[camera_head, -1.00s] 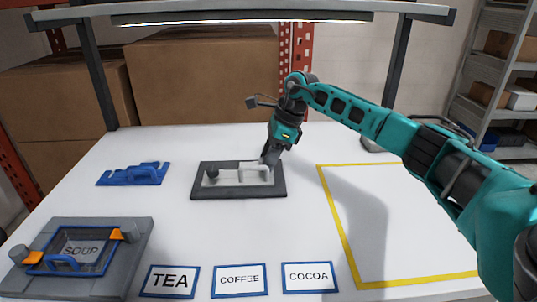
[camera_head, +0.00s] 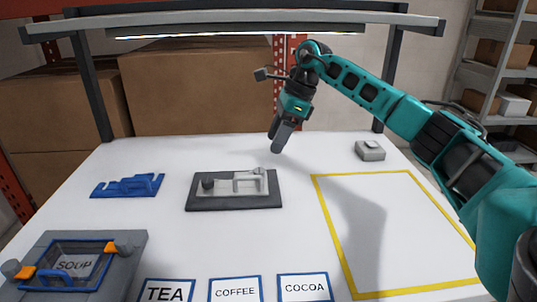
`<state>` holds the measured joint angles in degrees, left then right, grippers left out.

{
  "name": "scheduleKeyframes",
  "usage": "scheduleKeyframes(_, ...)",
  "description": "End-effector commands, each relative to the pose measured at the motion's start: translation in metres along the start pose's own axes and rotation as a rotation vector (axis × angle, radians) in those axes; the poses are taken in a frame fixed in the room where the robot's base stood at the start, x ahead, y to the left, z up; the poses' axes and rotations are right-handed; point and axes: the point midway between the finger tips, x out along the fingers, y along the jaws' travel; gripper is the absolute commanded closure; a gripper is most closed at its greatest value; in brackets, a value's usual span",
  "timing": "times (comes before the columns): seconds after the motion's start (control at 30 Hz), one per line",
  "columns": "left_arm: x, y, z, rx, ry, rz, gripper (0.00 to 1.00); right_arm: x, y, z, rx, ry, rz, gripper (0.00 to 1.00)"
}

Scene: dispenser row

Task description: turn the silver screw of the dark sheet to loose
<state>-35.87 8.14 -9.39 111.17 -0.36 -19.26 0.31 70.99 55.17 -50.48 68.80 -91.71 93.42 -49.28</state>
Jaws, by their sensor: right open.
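The dark sheet (camera_head: 235,206) lies flat on the white table near the middle, with a pale grey handled piece on it. A dark knob (camera_head: 208,184) stands at that piece's left end. The silver screw (camera_head: 260,171) is at its right end; its small size hides whether it is tight or loose. My right gripper (camera_head: 278,143) is open and empty, behind and above the screw and clear of it, its fingers pointing down. My left gripper is out of view.
A grey plate (camera_head: 120,275) with a SOUP label, orange tabs and knobs lies front left. A blue bracket (camera_head: 128,187) lies behind it. TEA, COFFEE and COCOA cards line the front. A yellow outline (camera_head: 345,280) and small grey box (camera_head: 370,151) are right. An overhead bar (camera_head: 230,22) spans above.

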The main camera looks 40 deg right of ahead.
Motion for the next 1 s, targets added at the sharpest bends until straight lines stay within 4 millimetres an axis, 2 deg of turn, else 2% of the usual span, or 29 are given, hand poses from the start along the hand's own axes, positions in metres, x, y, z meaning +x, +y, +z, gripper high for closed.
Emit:
scheduleKeyframes(0.1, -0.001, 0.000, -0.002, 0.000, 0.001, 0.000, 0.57, -0.021, 0.000, 0.000, 0.001, -0.001, -0.001, 0.43)
scheduleKeyframes(0.3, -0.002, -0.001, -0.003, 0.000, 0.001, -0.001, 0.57, -0.036, 0.000, 0.000, 0.000, 0.000, 0.002, 0.43)
scheduleKeyframes(1.0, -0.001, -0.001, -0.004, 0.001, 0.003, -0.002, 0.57, -0.037, 0.000, 0.000, 0.000, 0.001, 0.002, 0.43)
